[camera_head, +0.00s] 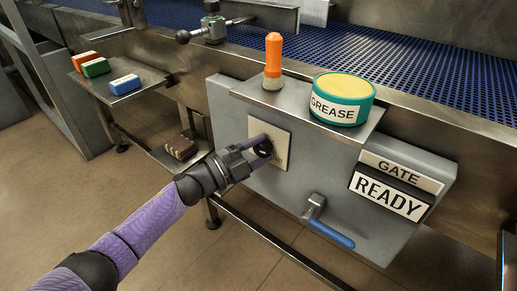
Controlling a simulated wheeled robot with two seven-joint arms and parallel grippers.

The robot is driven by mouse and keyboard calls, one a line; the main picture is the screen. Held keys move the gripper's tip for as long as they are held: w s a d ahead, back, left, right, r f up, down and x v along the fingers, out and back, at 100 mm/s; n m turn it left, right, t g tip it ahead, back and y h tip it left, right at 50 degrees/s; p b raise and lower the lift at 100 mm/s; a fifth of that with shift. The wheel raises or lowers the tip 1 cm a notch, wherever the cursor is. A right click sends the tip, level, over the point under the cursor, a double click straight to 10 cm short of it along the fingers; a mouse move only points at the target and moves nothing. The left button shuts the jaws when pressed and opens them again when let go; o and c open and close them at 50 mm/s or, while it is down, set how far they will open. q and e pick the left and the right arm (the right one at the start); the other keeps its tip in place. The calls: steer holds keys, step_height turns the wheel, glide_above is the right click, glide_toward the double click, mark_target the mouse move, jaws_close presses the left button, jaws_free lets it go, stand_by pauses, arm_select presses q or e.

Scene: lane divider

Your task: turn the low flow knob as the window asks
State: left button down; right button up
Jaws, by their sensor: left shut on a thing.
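The low flow knob (263,151) is a small dark knob on a cream plate (281,137) on the front of the grey box. My left gripper (259,147) reaches in from the lower left and is shut on the knob. Its fingers hide much of the knob and the plate's markings, so I cannot tell the knob's setting. The window (388,192) at the right of the box reads "READY", below a "GATE" label (401,171). My right gripper is not in view.
A blue-handled lever (331,234) is below the plate. An orange-handled tool (273,60) and a green GREASE tin (340,100) stand on the box's top. Coloured blocks (95,67) lie on a side shelf, a brush-like block (181,147) lower down. A blue conveyor belt (420,65) runs behind.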

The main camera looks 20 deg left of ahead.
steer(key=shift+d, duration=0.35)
arm_select(q)
steer(key=shift+c, duration=0.7)
jaws_free()
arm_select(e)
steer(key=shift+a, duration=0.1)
arm_select(q)
steer(key=shift+s+a, duration=0.1)
steer(key=shift+s, duration=0.05)
steer(key=p+v, duration=0.2)
steer(key=v, duration=0.7)
steer(key=shift+s+a+p, duration=0.2)
steer(key=shift+s+p, duration=0.05)
steer(key=shift+p, duration=0.15)
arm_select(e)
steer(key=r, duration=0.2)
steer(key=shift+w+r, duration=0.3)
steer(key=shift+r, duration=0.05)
